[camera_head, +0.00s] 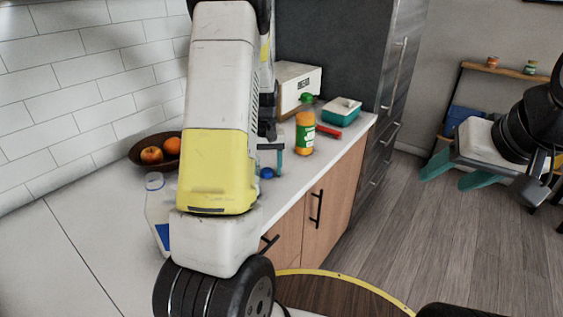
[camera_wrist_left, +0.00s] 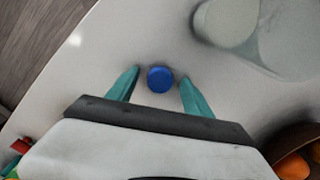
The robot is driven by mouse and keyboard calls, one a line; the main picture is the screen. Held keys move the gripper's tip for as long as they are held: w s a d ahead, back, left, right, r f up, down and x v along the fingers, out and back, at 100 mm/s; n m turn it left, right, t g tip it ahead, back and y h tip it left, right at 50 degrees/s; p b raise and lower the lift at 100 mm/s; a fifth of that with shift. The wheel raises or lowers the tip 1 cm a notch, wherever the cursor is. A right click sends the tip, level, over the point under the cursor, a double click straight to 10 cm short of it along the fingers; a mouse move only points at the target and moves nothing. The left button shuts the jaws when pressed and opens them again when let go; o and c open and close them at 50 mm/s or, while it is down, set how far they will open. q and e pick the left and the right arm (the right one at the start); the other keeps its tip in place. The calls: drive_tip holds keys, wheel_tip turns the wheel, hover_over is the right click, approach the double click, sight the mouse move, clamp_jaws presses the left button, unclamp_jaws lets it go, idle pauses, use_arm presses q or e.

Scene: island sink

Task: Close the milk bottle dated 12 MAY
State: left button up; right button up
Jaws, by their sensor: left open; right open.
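A blue cap (camera_head: 267,173) lies on the white counter; the left wrist view shows it (camera_wrist_left: 160,79) between the fingertips of my left gripper (camera_wrist_left: 160,76). That gripper is open, with a gap to the cap on each side. In the head view my arm partly hides the left gripper (camera_head: 270,162). A pale milk bottle (camera_head: 158,207) with a blue label stands left of my arm, partly hidden by it; no date is readable. A pale, translucent bottle shape (camera_wrist_left: 228,22) shows at the top of the left wrist view. My right gripper (camera_head: 456,172) is open and empty, away from the counter.
A dark bowl (camera_head: 140,150) with fruit stands near the tiled wall. An orange jar with a green lid (camera_head: 305,133), a teal-and-white container (camera_head: 341,112), a red item (camera_head: 329,131) and a white box (camera_head: 297,85) are further along the counter. The near left counter is clear.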

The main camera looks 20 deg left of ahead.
sight(267, 171)
use_arm(q)
clamp_jaws()
drive_tip(key=shift+r, duration=0.15)
wheel_tip(267, 171, up, 10)
idle(0.6)
